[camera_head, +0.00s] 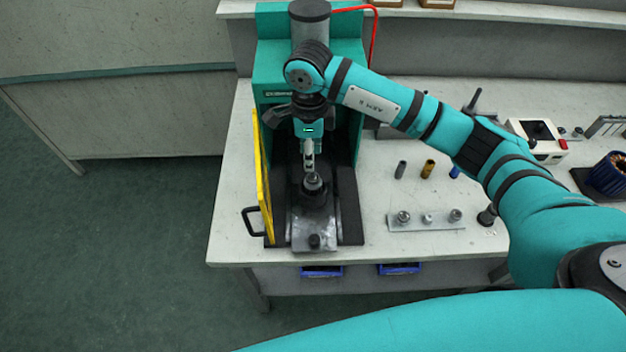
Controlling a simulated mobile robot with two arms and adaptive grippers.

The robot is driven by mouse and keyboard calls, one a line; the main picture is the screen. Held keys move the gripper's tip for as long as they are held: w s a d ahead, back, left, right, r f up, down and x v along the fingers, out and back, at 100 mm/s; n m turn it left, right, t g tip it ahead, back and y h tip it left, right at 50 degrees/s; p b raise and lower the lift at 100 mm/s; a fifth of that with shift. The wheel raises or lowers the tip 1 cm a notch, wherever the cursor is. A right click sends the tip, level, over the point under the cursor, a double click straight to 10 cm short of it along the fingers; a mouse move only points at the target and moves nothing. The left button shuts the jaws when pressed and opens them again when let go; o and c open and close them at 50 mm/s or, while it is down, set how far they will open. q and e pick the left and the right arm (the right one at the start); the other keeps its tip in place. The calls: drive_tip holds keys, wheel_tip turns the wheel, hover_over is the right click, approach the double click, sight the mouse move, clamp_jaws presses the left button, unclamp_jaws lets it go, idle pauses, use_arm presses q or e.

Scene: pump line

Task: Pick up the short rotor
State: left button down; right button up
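My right arm comes in from the right and bends down into the teal press. My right gripper (309,163) points down just above the press fixture. A small dark metal part (313,184) with a rounded top stands upright in the fixture, directly below the fingertips. I cannot tell whether the fingers touch it, whether they are open or shut, or whether this part is the short rotor. On a light plate (427,226) to the right stand three small metal parts, the left one (403,217) wider than the middle one. My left gripper is not in view.
The teal press (272,60) surrounds my gripper, with a yellow guard (262,185) open on its left. A dark cylinder (400,169) and a brass one (428,169) stand behind the plate. A white box (538,140) is farther right. The front bench strip is clear.

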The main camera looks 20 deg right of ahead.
sight(313, 179)
drive_tip(key=shift+f, duration=0.3)
drive_tip(key=f+p, duration=0.2)
drive_tip(key=f, duration=0.1)
drive_tip(key=f+p, duration=0.1)
drive_tip(key=shift+d+f, duration=0.3)
drive_tip(key=shift+f, duration=0.4)
clamp_jaws()
drive_tip(key=shift+r, duration=0.1)
